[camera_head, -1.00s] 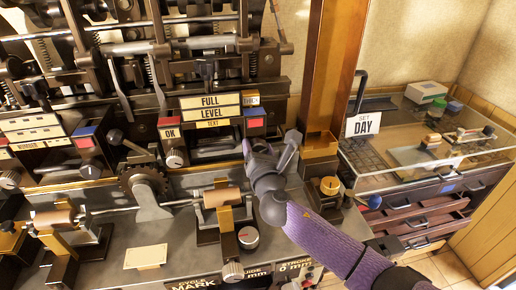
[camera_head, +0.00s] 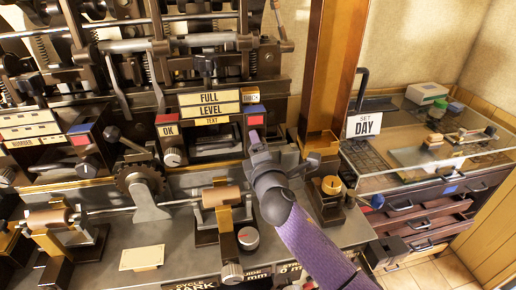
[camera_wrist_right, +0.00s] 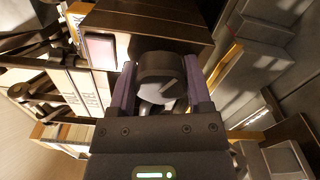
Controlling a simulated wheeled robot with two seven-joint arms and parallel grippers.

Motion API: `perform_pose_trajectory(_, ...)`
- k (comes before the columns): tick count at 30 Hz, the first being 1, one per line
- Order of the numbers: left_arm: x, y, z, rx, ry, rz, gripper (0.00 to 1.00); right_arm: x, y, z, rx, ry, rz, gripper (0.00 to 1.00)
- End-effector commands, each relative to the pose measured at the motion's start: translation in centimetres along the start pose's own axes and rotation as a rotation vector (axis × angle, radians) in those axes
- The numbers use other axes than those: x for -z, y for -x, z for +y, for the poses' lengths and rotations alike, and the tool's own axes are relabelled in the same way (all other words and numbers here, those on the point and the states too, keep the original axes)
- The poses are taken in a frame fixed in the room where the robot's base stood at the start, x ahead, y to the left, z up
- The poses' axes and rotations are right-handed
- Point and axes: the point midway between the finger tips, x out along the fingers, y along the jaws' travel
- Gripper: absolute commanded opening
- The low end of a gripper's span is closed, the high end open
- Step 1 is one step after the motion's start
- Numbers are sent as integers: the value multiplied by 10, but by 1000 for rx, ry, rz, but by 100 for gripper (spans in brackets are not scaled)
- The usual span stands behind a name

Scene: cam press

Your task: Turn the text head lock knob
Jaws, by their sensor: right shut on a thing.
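The text head carries FULL, LEVEL and TEXT plates (camera_head: 211,110) in the middle of the press. My right gripper (camera_head: 256,139) is at the right end of this head, just below its red and blue block (camera_head: 255,118). In the right wrist view the purple fingers are on either side of a dark round knob (camera_wrist_right: 160,68) with a pale face, and are shut on it. This looks like the text head lock knob; in the head view my gripper hides it. My left gripper is not in view.
Another knob (camera_head: 172,157) sits below the OK plate. A toothed wheel (camera_head: 140,180) and a roller stand (camera_head: 222,205) are in front. A wooden post (camera_head: 328,70) and a glass case (camera_head: 430,150) are at the right.

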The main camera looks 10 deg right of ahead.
Motion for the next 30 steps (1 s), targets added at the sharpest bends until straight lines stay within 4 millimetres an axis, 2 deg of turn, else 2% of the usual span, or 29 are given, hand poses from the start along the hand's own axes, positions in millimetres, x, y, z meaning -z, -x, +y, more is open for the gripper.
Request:
perform_pose_trajectory(15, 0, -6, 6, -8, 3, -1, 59, 0, 0, -2, 2, -489, -1, 5)
perform_pose_trajectory(30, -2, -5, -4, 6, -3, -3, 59, 1, 0, -2, 2, -933, -1, 5)
